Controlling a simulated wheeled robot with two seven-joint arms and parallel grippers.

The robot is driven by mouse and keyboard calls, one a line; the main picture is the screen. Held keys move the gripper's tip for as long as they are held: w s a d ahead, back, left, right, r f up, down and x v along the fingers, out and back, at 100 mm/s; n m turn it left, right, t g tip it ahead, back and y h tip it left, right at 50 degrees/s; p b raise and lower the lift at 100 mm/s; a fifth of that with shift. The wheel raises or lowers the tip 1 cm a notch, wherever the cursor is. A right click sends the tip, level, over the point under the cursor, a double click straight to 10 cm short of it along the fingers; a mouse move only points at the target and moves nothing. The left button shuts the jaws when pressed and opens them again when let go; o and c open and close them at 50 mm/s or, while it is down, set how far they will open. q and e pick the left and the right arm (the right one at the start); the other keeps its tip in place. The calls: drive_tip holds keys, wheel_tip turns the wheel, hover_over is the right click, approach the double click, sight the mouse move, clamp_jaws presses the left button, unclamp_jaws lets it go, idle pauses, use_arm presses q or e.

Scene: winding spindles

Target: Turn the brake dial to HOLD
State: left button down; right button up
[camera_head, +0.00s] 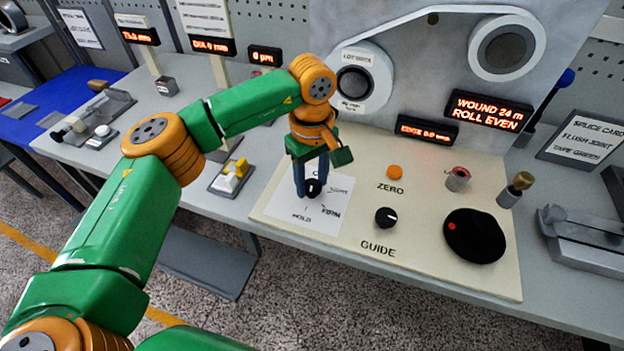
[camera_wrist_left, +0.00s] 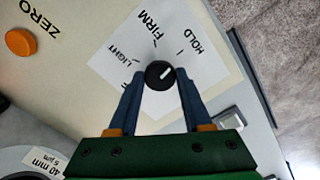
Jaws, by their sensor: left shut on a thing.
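The brake dial is a small black knob with a white pointer line (camera_wrist_left: 160,75), on a white card (camera_wrist_left: 190,75) marked LIGHT, FIRM and HOLD. It also shows in the head view (camera_head: 313,188), partly behind the fingers. In the left wrist view the pointer line slants up and right, roughly toward the HOLD mark. My left gripper (camera_wrist_left: 158,84) is shut on the dial, with a blue finger on either side of it. In the head view the left gripper (camera_head: 311,190) reaches down onto the dial from above. My right gripper is not in view.
A yellow-and-white switch (camera_head: 231,176) stands left of the panel. Red displays (camera_head: 488,111) stand behind.

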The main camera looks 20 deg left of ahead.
sight(312, 185)
use_arm(q)
drive_tip(key=shift+r+m, duration=0.1)
drive_tip(key=shift+m, duration=0.8)
drive_tip(key=shift+c, duration=1.7)
unclamp_jaws()
wheel_tip(312, 185, up, 7)
drive_tip(key=shift+r+b, duration=0.1)
drive_tip(key=shift+b, duration=0.3)
